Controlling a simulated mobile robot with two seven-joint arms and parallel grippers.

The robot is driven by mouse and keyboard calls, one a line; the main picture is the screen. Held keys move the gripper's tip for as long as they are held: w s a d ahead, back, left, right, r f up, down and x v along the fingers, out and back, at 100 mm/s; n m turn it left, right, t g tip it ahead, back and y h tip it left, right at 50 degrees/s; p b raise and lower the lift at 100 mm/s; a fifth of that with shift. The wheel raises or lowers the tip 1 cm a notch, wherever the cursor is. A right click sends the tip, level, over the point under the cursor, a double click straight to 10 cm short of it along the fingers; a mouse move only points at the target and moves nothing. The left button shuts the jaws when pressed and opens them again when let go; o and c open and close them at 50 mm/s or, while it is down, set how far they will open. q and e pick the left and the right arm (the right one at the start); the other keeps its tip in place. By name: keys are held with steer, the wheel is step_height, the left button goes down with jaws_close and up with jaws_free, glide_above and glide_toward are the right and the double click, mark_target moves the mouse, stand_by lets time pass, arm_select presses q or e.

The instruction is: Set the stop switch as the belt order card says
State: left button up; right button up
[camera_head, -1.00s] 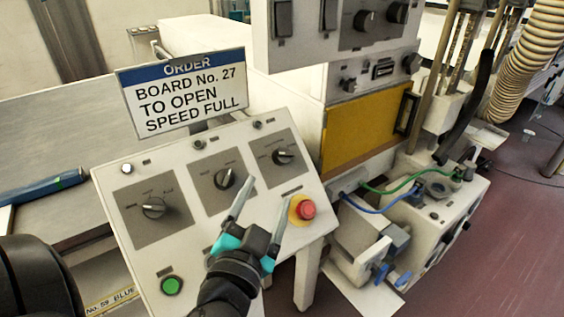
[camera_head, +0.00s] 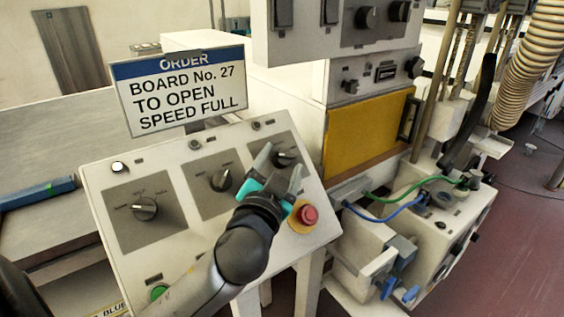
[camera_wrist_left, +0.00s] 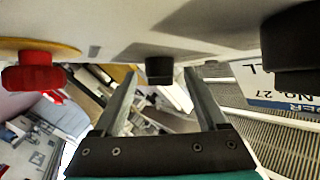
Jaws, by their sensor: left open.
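The order card (camera_head: 185,93) stands behind the sloped control panel (camera_head: 100,185) and reads "BOARD No. 27 TO OPEN SPEED FULL". The panel carries a left knob (camera_head: 145,208), a middle knob (camera_head: 221,181) and a right knob (camera_head: 284,159); their labels are too small to read. A red mushroom button (camera_head: 308,214) sits below the right knob. My left gripper (camera_head: 280,162) is open at the right knob. In the left wrist view a dark knob (camera_wrist_left: 159,70) shows between its fingers, with no visible grip. My right gripper is out of view.
A white cabinet with a yellow panel (camera_head: 365,133) stands close behind the panel's right side. Blue and green cables (camera_head: 400,208) run over a machine at right. The red button (camera_wrist_left: 35,75) shows in the wrist view.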

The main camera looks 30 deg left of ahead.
arm_select(q)
steer(key=shift+w+a, duration=0.15)
steer(key=shift+w, duration=0.25)
jaws_close()
stand_by(0.4)
